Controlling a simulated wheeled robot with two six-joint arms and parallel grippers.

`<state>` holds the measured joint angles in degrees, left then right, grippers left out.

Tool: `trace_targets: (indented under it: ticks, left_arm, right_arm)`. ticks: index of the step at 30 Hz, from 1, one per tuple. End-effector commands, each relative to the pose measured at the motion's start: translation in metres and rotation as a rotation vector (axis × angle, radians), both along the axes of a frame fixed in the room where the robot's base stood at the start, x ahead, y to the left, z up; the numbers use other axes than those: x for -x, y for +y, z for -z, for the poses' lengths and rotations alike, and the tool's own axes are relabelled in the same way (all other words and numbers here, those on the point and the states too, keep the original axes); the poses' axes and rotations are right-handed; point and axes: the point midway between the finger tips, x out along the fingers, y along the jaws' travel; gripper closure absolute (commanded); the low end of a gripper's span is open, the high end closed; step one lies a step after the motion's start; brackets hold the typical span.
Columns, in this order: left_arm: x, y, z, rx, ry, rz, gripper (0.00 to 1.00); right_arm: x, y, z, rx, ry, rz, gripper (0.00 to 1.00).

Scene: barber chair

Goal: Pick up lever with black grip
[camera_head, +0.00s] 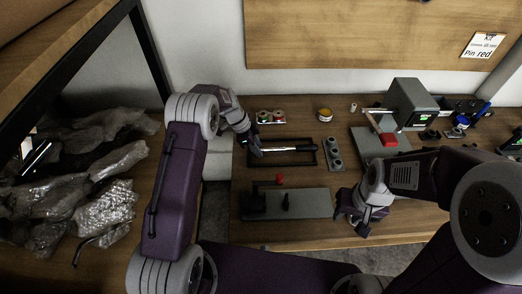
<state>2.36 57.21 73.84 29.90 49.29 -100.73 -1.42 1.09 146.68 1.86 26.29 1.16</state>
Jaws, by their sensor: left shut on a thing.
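The lever with black grip (288,149) is a thin pale rod with a dark part towards its right end. It lies across a black rectangular frame (290,165) on the wooden table. My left gripper (257,151) is at the lever's left end and shut on it, covering that end. Whether the lever is clear of the frame cannot be told. My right gripper (354,224) is low over the table's front edge, away from the lever and right of the grey plate. Its finger gap is too unclear to read.
A grey plate (308,203) with black fixtures and a red knob (279,179) lies in front. A grey block with round holes (334,154) is right of the frame. Plastic-wrapped items (75,190) lie left.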

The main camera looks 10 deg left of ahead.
Motion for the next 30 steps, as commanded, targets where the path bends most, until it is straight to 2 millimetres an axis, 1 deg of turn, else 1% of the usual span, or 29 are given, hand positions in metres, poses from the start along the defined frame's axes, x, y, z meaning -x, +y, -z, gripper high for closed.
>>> trace_targets:
  ticks: [22,26,29,30]
  left_arm:
    - [-0.001,0.0,-0.003,0.0,-0.003,-0.001,1.0]
    - [-0.001,0.0,-0.015,0.0,-0.005,0.0,1.0]
    - [-0.002,0.0,-0.032,0.0,-0.006,0.0,1.0]
    - [-0.002,0.0,-0.041,0.001,-0.007,0.0,1.0]
  right_arm:
    - [0.0,0.0,0.0,0.0,0.0,0.0,0.64]
    - [0.0,0.0,0.002,0.0,0.0,0.0,0.64]
    - [0.0,0.0,0.003,0.0,0.0,0.0,0.64]
    - [0.0,0.0,0.004,0.0,0.0,0.0,0.64]
